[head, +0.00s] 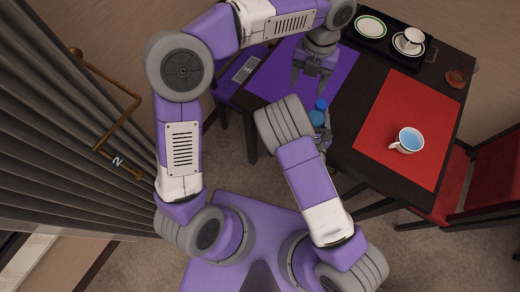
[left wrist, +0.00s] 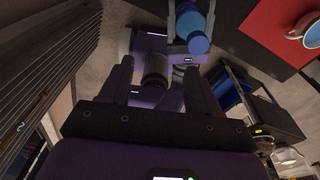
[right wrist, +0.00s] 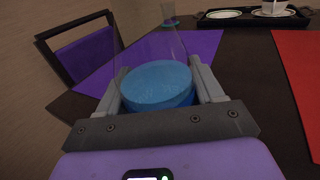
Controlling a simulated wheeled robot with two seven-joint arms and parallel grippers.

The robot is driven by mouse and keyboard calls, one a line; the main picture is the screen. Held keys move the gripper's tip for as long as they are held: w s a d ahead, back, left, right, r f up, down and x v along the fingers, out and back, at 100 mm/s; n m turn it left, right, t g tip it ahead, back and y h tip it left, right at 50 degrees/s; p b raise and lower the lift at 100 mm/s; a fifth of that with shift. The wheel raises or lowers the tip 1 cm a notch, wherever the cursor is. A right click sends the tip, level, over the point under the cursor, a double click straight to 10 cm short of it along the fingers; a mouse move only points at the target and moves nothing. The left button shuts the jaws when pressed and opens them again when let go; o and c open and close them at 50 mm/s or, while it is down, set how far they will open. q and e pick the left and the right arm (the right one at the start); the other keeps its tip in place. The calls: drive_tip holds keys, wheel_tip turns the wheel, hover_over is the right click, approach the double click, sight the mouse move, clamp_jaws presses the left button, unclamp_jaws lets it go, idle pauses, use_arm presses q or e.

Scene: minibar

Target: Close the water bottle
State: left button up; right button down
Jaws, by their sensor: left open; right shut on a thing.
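The water bottle (right wrist: 150,50) is clear, with blue water in its lower part and a narrow neck with a teal ring. It stands roughly upright in my right gripper (right wrist: 157,90), which is shut on its lower part. In the head view the bottle shows as two blue patches (head: 317,118), partly hidden by my right arm. My left gripper (head: 309,82) is open and empty above the purple mat (head: 272,82), beyond the bottle. The bottle also shows at the top of the left wrist view (left wrist: 199,43). I cannot make out a separate cap.
A white cup (head: 408,141) with blue liquid stands on the red mat (head: 385,112). A black tray (head: 384,48) at the back holds a plate and a cup on a saucer. A small amber object (head: 457,77) lies near the right edge. A red chair (head: 480,185) stands right.

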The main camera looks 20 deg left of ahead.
use_arm(q)
drive_tip(key=s+a+f+n+g+h, duration=0.1)
drive_tip(key=s+a+f+n+g, duration=0.15)
drive_tip(key=a+f+n, duration=0.6)
drive_tip(key=s+f+n+t+h, duration=0.1)
drive_tip(key=s+f+n, duration=0.4)
drive_tip(key=f+n, duration=0.4)
drive_tip(key=s+f+n+t+h, duration=0.1)
drive_tip(key=s+f+n, duration=0.3)
drive_tip(key=f+n, duration=0.6)
drive_tip(key=s+f+n+t+h, duration=0.1)
drive_tip(key=s+f+n+t, duration=0.1)
drive_tip(key=s+f+n, duration=0.3)
wheel_tip(320, 180, down, 5)
drive_tip(key=n, duration=0.6)
drive_tip(key=shift+s+r+n, duration=0.15)
drive_tip(key=shift+s+n, duration=0.2)
